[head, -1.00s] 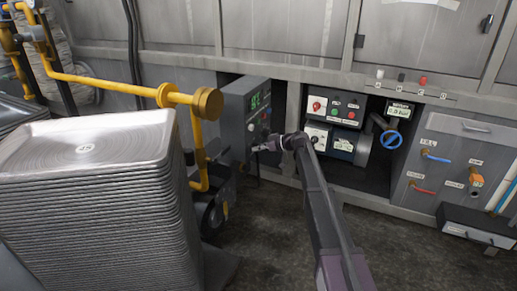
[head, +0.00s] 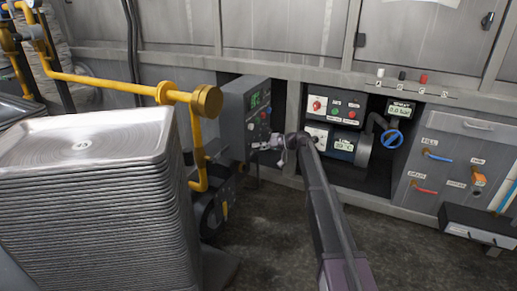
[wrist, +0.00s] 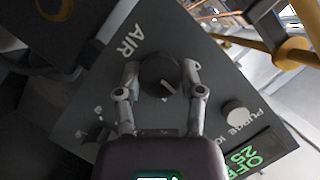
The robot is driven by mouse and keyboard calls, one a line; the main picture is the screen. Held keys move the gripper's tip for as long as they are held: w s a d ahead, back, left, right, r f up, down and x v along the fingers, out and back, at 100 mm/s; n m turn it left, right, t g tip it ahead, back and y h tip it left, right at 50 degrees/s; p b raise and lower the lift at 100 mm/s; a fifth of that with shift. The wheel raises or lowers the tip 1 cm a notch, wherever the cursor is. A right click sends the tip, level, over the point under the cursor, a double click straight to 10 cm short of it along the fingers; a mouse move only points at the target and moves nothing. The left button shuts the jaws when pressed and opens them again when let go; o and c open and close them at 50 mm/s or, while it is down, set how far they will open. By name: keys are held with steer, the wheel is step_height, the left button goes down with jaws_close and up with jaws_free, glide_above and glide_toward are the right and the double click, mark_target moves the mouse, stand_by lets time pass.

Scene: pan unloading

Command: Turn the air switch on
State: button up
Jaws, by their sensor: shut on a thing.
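The air switch (wrist: 158,74) is a round dark knob with a white pointer line, on a dark grey panel (wrist: 85,125) beside the printed word AIR. In the wrist view, my gripper (wrist: 160,70) has one finger on each side of the knob and is shut on it. In the head view, my gripper (head: 272,144) is at the front face of the grey control box (head: 236,112). The knob is too small to make out there.
The wrist view also shows a light purge button (wrist: 236,113) and a green display (wrist: 255,152). A tall stack of metal trays (head: 85,225) and a yellow gas pipe (head: 110,79) stand left of the control box. Another control panel (head: 335,107) is at right.

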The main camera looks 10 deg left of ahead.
steer(key=o, duration=1.2)
steer(key=shift+n+p, duration=0.3)
steer(key=shift+s+n+t+h+p, duration=0.1)
steer(key=shift+n+t+h+p, duration=0.45)
steer(key=shift+n, duration=0.45)
steer(key=n+t+h, duration=0.1)
steer(key=n+t, duration=0.1)
steer(key=n, duration=0.1)
steer(key=shift+t+p, duration=0.25)
steer(key=shift+p, duration=0.05)
steer(key=p+v, duration=0.6)
steer(key=v, duration=0.8)
steer(key=shift+s+d+r+m+g+h+p, duration=0.35)
steer(key=shift+s+d+r+m+h+p, duration=0.3)
steer(key=shift+s+r+p, duration=2.2)
steer(key=shift+s+d+r+m+g+h+p, duration=0.65)
steer(key=shift+s+r+p, duration=1.15)
steer(key=shift+p, duration=1.95)
steer(key=shift+s+d+r+m+g+h+p, duration=0.1)
steer(key=shift+s+d+r+m+h+p, duration=0.55)
steer(key=shift+s+r+p, duration=2.2)
